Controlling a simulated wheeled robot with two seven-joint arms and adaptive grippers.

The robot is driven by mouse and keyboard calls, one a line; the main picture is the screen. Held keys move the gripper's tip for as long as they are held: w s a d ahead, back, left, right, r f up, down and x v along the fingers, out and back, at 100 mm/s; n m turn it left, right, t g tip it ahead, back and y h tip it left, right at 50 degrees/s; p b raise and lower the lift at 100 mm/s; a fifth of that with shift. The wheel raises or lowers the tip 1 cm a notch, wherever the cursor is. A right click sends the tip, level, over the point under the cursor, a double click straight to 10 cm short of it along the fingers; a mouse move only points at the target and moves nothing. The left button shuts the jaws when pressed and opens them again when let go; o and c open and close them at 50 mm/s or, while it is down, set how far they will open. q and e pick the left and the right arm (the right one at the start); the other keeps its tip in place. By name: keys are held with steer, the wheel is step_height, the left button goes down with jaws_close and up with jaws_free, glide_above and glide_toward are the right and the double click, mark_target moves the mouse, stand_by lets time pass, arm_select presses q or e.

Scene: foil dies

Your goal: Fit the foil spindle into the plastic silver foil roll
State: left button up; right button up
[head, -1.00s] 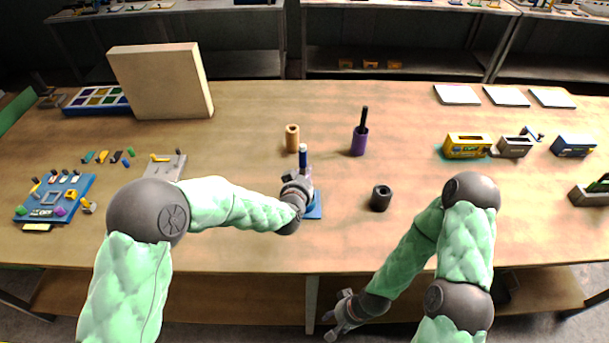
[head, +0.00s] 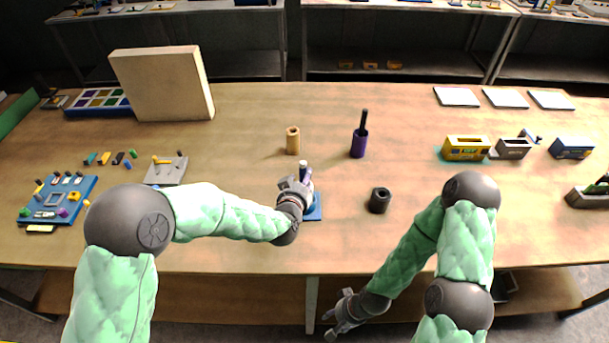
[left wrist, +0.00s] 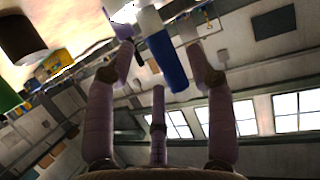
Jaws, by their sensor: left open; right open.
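A dark blue rod with a pale top (head: 303,167), apparently the foil spindle, stands upright at the table's middle. A blue base (head: 315,211) is below it, partly hidden by my arm. My left gripper (head: 304,185) is around the rod. In the left wrist view, the blue cylinder (left wrist: 167,62) lies between the spread fingers (left wrist: 160,47), with a white part (left wrist: 148,20) at its table-side end, perhaps the silver roll. How far they are fitted together is hidden. My right gripper (head: 335,318) is open and empty, in front of the table's front edge.
Small boxes (head: 466,148) are at right; a blue parts board (head: 57,204) and a beige block (head: 163,84) at left.

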arm_select(q)
steer(key=p+v, duration=0.1)
steer(key=v, duration=0.7)
steer(key=shift+s, duration=0.15)
stand_by(0.3)
